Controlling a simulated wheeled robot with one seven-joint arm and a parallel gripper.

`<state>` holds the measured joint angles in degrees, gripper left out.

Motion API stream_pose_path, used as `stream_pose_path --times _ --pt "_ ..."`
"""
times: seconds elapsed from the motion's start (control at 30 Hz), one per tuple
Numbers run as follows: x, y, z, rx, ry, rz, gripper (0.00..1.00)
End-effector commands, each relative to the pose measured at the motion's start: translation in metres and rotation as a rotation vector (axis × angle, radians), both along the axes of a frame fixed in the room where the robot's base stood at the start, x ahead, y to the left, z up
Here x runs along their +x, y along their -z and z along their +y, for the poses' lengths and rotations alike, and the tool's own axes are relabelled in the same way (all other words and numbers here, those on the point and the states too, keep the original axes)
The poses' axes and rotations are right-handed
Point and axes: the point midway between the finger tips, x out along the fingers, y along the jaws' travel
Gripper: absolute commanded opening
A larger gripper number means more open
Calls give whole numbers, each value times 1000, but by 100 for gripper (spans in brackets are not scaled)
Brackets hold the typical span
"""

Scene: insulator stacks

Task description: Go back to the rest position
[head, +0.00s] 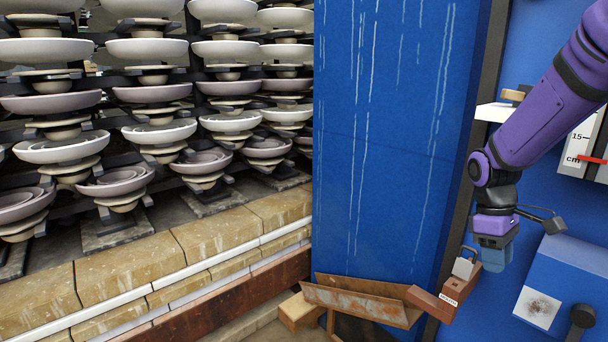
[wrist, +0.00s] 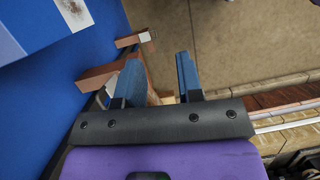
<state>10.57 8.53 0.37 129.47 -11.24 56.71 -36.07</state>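My gripper (head: 493,262) hangs from the purple arm at the right of the head view, in front of the blue panels. Its blue fingers also show in the wrist view (wrist: 158,68), set apart with a clear gap. I see nothing held between them. A reddish-brown bar with a label (head: 450,298) and a grey padlock (head: 465,264) stand just left of and below the gripper in the head view. A rusty angled trough (head: 362,300) lies beyond the bar.
A tall blue panel with pale streaks (head: 395,130) stands left of the arm. Racks of stacked insulators (head: 140,130) fill the left, behind a pale stone ledge (head: 130,252). A blue box (head: 565,275) is at the lower right. Bare floor (wrist: 225,45) shows in the wrist view.

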Motion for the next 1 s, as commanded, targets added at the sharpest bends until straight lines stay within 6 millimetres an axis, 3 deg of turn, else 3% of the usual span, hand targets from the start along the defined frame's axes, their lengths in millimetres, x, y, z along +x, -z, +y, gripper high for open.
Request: stream_pose_path --times 0.03,0.2,0.5,0.8,1.0 --pt "-5 -15 7 -8 22 -45 34" --pt "-25 -54 25 -19 114 -176 34" --pt "-71 -108 56 3 278 -400 34" --pt "-124 -145 81 80 441 -607 34" --pt "-152 -157 92 142 525 -705 34"
